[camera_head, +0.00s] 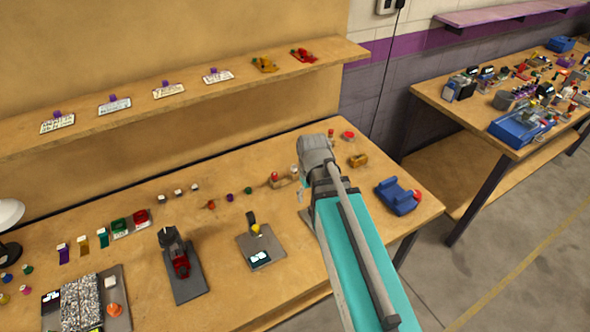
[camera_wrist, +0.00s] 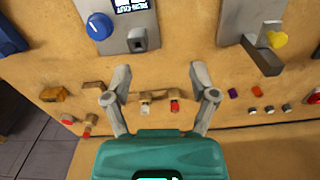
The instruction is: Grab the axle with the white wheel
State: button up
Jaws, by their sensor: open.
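The axle with the white wheel (camera_wrist: 145,103) is a small brass-coloured piece with a white end in the wrist view. It sits on the table between my spread fingers as seen there, left of a similar axle with a red wheel (camera_wrist: 174,101). In the head view, the white-wheeled axle (camera_head: 294,172) is just left of my wrist, beside the red-wheeled one (camera_head: 275,178). My gripper (camera_wrist: 161,72) is open and empty. In the head view its fingers are mostly hidden by my arm. Its height above the table is hard to tell.
A grey plate with a blue knob (camera_wrist: 99,26) and a grey stand with a yellow part (camera_wrist: 278,39) lie at the top of the wrist view. A blue cradle (camera_head: 398,196) stands right of my arm. The shelf (camera_head: 215,82) runs above the table's back.

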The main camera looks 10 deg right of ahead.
aim_at(294, 166)
jog(key=w+n, duration=1.6)
jog(key=w, duration=0.9)
jog(key=shift+r, duration=0.2)
jog(key=shift+f, duration=0.1)
notch_tip(294, 166, down, 8)
jog(key=b, duration=0.8)
jog(key=shift+f, duration=0.25)
jog(key=shift+f, duration=0.1)
jog(key=shift+w+f+b, duration=0.1)
jog(key=shift+f+b, duration=2.4)
jog(key=shift+b, duration=0.25)
grip_shut()
